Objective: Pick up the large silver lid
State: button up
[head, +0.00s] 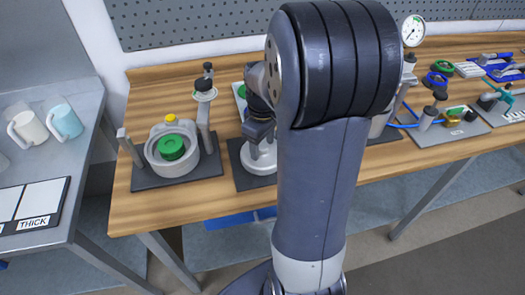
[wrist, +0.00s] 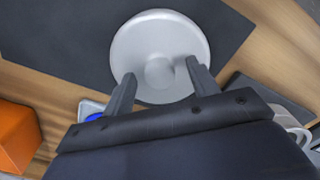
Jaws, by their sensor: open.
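The large silver lid (wrist: 150,35) is a round, pale disc with a small raised knob at its middle, lying over a dark mat (wrist: 75,30) in the wrist view. My gripper (wrist: 160,72) is open, with one finger on each side of the knob as seen from the wrist. I cannot tell how far above the lid the fingertips are. In the head view the silver lid (head: 262,158) shows only partly, because my arm hides its right side. My gripper there (head: 258,138) is over it, its fingertips hard to make out.
A round metal pot (head: 172,168) with a green disc inside stands on a mat to the left. An upright post (head: 205,110) rises between it and my gripper. An orange block (wrist: 18,135) is at the wrist view's lower left. Gauge equipment (head: 412,32) stands right of my arm.

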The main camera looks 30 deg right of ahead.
jog(key=shift+c, duration=0.2)
grip_shut()
dwell(0.3)
jog(key=shift+r, duration=0.1)
